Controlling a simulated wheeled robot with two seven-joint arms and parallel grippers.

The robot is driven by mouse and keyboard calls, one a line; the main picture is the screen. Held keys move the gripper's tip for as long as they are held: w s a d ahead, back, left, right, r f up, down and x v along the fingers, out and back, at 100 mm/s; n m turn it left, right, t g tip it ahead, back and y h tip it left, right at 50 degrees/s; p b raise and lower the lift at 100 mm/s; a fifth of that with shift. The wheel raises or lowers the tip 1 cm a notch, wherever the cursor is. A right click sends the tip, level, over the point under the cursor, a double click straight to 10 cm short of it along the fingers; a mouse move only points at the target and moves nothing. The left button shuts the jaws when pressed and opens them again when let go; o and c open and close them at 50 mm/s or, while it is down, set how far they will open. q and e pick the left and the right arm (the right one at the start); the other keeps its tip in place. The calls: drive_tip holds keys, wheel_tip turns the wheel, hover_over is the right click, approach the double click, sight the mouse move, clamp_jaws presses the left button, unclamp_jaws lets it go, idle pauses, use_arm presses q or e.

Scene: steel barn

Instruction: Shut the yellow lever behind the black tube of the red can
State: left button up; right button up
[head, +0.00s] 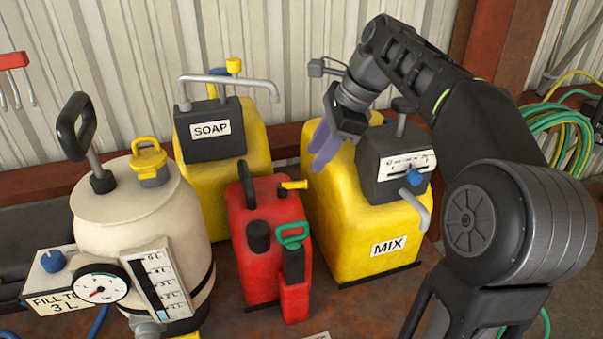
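The red can (262,210) stands in the middle of the bench. A black tube (294,263) rises at its front right, with a green handle (291,234) on top. The small yellow lever (295,184) is behind that tube, at the can's upper right edge; it sticks out sideways to the right. My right gripper (317,158) has purple fingers that point down, above and behind the lever and apart from it in the picture. The fingers lie close together, and I cannot tell whether they are open. They hold nothing that I can see. My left gripper is out of view.
The yellow MIX can (345,225) stands right of the red can, below my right arm. The yellow SOAP can (215,180) with a grey spout is behind left. A cream tank (130,215) with gauge stands at left. A green hose (560,130) hangs at right.

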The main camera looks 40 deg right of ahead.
sight(303, 184)
drive_tip(key=shift+p+x, duration=0.5)
drive_tip(key=shift+x, duration=3.45)
drive_tip(key=shift+c, duration=0.3)
clamp_jaws()
